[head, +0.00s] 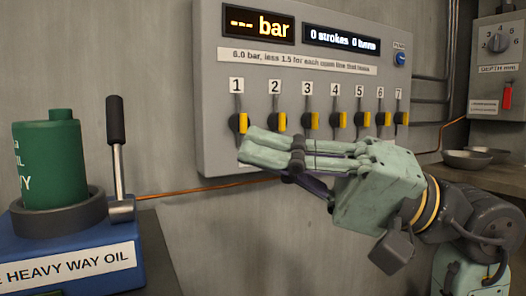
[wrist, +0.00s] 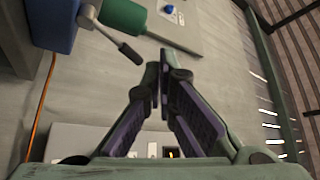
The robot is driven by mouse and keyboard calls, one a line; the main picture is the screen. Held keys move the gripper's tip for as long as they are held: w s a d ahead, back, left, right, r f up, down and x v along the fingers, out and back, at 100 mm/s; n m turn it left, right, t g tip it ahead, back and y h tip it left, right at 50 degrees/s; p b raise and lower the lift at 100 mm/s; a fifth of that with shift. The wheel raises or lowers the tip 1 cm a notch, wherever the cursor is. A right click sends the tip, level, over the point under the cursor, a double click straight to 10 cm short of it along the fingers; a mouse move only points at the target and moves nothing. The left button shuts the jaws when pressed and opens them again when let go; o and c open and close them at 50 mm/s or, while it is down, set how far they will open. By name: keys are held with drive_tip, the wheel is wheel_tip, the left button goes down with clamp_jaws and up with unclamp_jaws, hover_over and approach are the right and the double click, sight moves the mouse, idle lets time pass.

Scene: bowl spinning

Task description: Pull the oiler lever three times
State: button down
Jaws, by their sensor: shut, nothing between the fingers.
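The oiler stands at the lower left in the head view: a blue base (head: 75,262) labelled "HEAVY WAY OIL" with a green reservoir (head: 50,165) on top. Its lever (head: 117,150) has a black grip on a grey rod and stands nearly upright on the oiler's right side. In the wrist view the lever (wrist: 128,50) shows at the upper left, beside the green reservoir (wrist: 124,15). My gripper (head: 243,148) is shut and empty, in front of the panel and to the right of the lever, apart from it. In the wrist view its fingertips (wrist: 163,60) meet.
A grey wall panel (head: 212,120) carries several yellow-handled valves numbered 1 to 7. Its displays (head: 342,40) read "--- bar" and "0 strokes 0 items". An orange line (head: 205,189) runs from the oiler along the wall. Bowls (head: 466,159) sit on a bench at the right.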

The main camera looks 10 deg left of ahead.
sight(117, 154)
idle(0.7)
drive_tip(key=w+a+r+m+h+p, duration=0.2)
drive_tip(key=w+a+m+h+p, duration=0.4)
drive_tip(key=p, duration=1.5)
drive_tip(key=w+a+m, duration=0.4)
drive_tip(key=w, duration=0.2)
drive_tip(key=shift+w+a+r+m+t+h, duration=0.15)
drive_tip(key=shift+w+r+m+t+h, duration=0.15)
drive_tip(key=shift+r+m+t+h, duration=0.1)
drive_tip(key=s+a+p, duration=0.4)
drive_tip(key=a+p, duration=0.1)
drive_tip(key=a, duration=0.3)
drive_tip(key=shift+s+a+f, duration=0.15)
drive_tip(key=shift+s+f, duration=0.05)
drive_tip(key=shift+f, duration=0.25)
